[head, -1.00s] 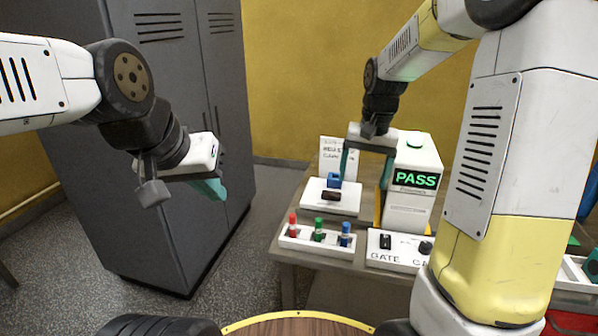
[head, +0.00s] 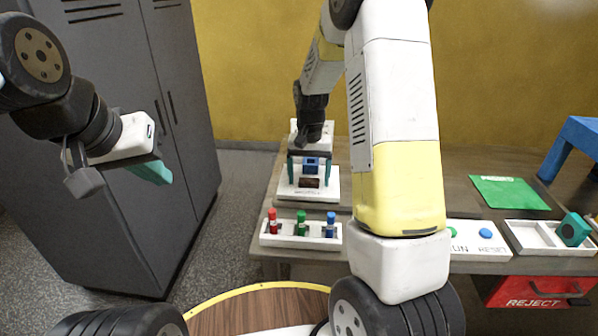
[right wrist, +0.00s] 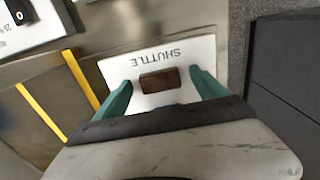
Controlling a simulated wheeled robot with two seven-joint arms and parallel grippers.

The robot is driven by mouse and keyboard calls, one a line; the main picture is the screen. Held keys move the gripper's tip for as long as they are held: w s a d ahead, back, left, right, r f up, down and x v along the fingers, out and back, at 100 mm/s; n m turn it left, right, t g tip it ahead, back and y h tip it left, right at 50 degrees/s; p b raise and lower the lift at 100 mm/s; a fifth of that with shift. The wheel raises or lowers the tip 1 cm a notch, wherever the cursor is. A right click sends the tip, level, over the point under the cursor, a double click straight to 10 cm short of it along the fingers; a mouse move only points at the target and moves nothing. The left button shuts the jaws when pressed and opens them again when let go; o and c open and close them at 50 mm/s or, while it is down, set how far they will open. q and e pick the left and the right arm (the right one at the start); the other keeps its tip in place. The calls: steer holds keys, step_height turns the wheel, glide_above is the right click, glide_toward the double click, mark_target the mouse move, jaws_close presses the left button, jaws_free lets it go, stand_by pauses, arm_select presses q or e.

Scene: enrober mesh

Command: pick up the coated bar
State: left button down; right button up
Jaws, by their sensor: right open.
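The coated bar, a small dark brown block (head: 312,183), lies on the white shuttle plate (head: 289,191) at the table's left end. In the right wrist view the bar (right wrist: 159,80) lies beside the printed word SHUTTLE. My right gripper (head: 309,179) is open, pointing down, with one teal finger to each side of the bar. In the right wrist view the bar shows between its fingertips (right wrist: 161,82), with gaps on both sides. A blue block (head: 311,163) stands just behind the bar. My left gripper (head: 152,170) is off to the left, away from the table; its jaw opening is unclear.
A white rack (head: 254,237) with red, green and blue pegs stands in front of the shuttle. My right arm hides the table's middle. To the right are a green mat (head: 508,192), a white tray (head: 520,236) and a red REJECT drawer (head: 530,292). A grey cabinet (head: 110,180) stands left.

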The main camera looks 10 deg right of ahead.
steer(key=shift+f, duration=0.2)
steer(key=c, duration=1.1)
steer(key=shift+r, duration=0.1)
